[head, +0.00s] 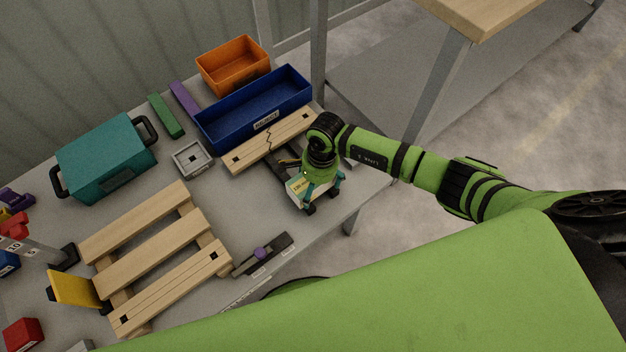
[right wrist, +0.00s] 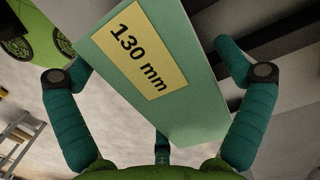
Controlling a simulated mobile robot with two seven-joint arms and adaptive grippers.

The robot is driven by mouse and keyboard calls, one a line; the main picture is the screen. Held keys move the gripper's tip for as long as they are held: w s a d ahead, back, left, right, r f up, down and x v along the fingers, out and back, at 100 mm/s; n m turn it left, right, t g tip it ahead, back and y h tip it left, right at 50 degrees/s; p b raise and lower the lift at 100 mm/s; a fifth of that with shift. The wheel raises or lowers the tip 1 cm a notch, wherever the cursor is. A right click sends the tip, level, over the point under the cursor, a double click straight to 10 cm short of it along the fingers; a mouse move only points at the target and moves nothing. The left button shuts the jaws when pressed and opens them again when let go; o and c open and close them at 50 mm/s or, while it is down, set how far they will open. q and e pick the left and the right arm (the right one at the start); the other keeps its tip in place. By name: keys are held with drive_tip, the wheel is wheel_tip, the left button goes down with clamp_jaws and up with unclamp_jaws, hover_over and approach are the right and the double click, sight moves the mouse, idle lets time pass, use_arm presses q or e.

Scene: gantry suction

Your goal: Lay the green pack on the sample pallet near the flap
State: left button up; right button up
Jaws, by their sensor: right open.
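The green pack (right wrist: 165,75) fills the middle of the right wrist view, with a yellow label reading "130 mm". In the head view the pack (head: 299,187) is partly hidden by my right gripper (head: 314,192) at the table's right end. The right gripper is open, its teal fingers on either side of the pack; I cannot tell whether they touch it. The wooden sample pallet (head: 150,262) lies at the left front with its slats bare. A yellow flap (head: 75,290) stands tilted at the pallet's left end. My left gripper is not in view.
A cracked wooden board (head: 255,149) and a blue bin (head: 232,130) lie behind the gripper. A dark bar with a purple knob (head: 261,253) lies between pack and pallet. A grey tray (head: 192,159) and a teal case (head: 105,160) stand behind the pallet.

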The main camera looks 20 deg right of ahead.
drive_tip(key=c, duration=1.3)
drive_tip(key=shift+r, duration=0.1)
